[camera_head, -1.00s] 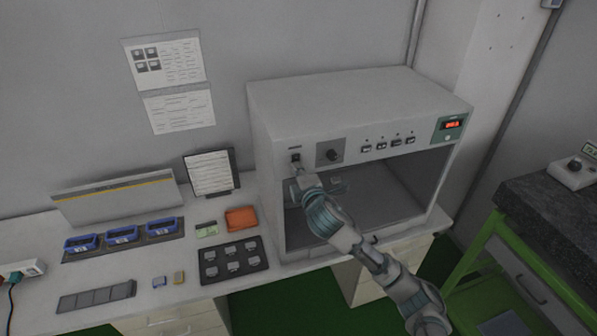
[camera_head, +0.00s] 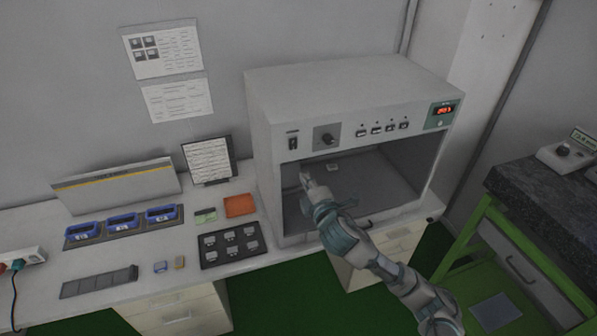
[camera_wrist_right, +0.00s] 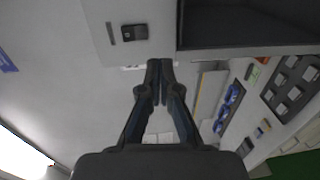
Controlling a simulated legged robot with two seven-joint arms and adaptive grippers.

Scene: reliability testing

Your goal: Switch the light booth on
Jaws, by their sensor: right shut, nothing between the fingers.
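The light booth (camera_head: 340,85) is a grey box with an open front, standing on the white bench. Its black rocker switch (camera_head: 293,143) is at the left end of the front panel; it also shows in the right wrist view as a dark switch (camera_wrist_right: 134,32) on the pale panel. A red display (camera_head: 444,110) is lit at the panel's right end. My right gripper (camera_head: 304,172) is in front of the booth opening, below and slightly right of the switch, apart from it. In the right wrist view its fingers (camera_wrist_right: 160,65) are together and empty. My left gripper is not in view.
A black knob (camera_head: 327,139) and several small buttons (camera_head: 383,129) lie along the panel. Left of the booth are a black tray of samples (camera_head: 231,245), an orange pad (camera_head: 240,206), blue bins (camera_head: 122,222) and a framed sheet (camera_head: 208,160). A green-framed granite table (camera_head: 545,200) stands at right.

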